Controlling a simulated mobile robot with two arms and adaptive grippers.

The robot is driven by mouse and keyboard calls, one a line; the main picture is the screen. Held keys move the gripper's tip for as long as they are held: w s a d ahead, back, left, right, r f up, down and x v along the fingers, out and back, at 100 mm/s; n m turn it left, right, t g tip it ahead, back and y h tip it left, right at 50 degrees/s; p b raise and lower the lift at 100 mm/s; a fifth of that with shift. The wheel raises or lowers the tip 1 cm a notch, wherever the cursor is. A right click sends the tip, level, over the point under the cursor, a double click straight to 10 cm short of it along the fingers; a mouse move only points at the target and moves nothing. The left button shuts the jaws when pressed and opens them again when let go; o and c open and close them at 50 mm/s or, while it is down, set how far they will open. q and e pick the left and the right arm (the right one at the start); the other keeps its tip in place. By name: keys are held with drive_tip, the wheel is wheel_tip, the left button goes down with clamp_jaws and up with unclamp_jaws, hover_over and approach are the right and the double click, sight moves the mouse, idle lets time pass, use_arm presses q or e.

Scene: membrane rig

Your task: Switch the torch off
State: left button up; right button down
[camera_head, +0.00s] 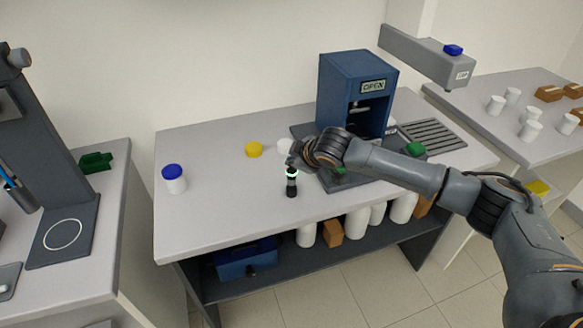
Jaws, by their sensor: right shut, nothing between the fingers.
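The torch (292,187) is a small black cylinder standing upright on the middle table, near its front edge. A green-white glowing ring shows near its top. My right gripper (293,165) is at the torch's top, pointing down at it, with its arm coming in from the right. It is shut with nothing between its fingers. The fingertips are small and dark here, and I cannot tell whether they touch the torch. My left gripper is not in view.
A blue machine marked OPEN (345,75) stands behind my right arm. A blue-lidded white jar (174,180) and a yellow lid (254,149) sit on the table (220,205) to the left. The table left of the torch is mostly clear. White containers (357,222) stand on the shelf below.

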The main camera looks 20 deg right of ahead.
drive_tip(key=shift+f, duration=0.45)
idle(0.6)
drive_tip(key=shift+r+p, duration=0.9)
drive_tip(key=shift+p, duration=0.25)
drive_tip(key=shift+r, duration=0.1)
wheel_tip(320, 180, up, 6)
drive_tip(key=p, duration=0.6)
idle(0.8)
